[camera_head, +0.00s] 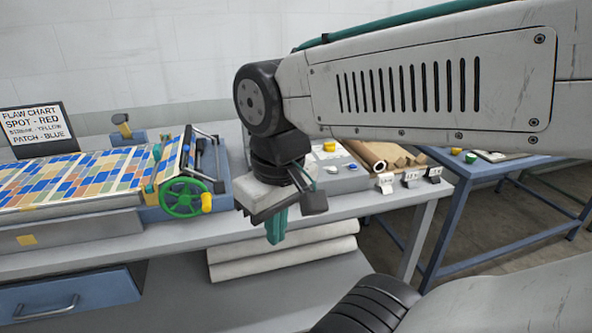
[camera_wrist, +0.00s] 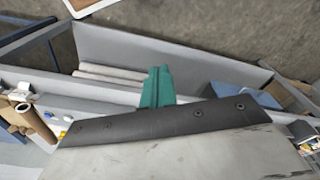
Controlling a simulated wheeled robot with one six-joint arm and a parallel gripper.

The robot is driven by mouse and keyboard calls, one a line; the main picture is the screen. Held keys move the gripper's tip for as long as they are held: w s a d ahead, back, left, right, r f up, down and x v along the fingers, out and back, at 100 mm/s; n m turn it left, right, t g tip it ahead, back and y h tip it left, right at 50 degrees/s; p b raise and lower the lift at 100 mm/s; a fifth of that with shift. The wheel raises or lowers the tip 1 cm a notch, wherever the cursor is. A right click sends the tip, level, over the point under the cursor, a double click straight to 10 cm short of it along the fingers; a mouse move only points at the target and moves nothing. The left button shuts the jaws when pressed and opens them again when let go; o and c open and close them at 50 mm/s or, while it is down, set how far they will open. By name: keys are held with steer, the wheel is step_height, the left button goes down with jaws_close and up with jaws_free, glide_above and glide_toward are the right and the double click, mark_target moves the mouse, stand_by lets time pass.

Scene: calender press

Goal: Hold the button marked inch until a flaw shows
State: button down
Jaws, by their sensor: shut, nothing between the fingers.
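My gripper (camera_head: 277,228) has teal fingers, shut and empty, pointing down by the front edge of the bench. In the wrist view its fingers (camera_wrist: 158,86) are together over the bench front. A grey control box (camera_head: 345,180) stands behind and right of my gripper, partly hidden by my arm. The calender press, with a green handwheel (camera_head: 184,198), stands to the left. Patterned multicoloured cloth (camera_head: 75,177) lies flat on it; I cannot make out a flaw.
A flaw chart (camera_head: 36,128) reads spot red, streak yellow, patch blue. Brown cardboard tubes (camera_head: 392,157) and small label cards (camera_head: 410,177) lie right of the box. Pale rolls (camera_head: 285,253) rest on the lower shelf. A blue table (camera_head: 450,205) stands at right.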

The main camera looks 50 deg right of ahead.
steer(key=w+d+m+t, duration=0.2)
steer(key=w+d, duration=0.4)
steer(key=d, duration=0.5)
steer(key=w+d+m+t, duration=0.3)
steer(key=w+d, duration=0.3)
steer(key=d, duration=0.5)
steer(key=w+d+m+t, duration=0.2)
steer(key=w+d, duration=0.4)
steer(key=d, duration=0.5)
steer(key=shift+d+r+t+y, duration=0.2)
steer(key=shift+r+t+y, duration=0.15)
steer(key=shift+t, duration=0.25)
steer(key=shift+f, duration=4.45)
steer(key=shift+a+f, duration=0.1)
steer(key=shift+f, duration=0.3)
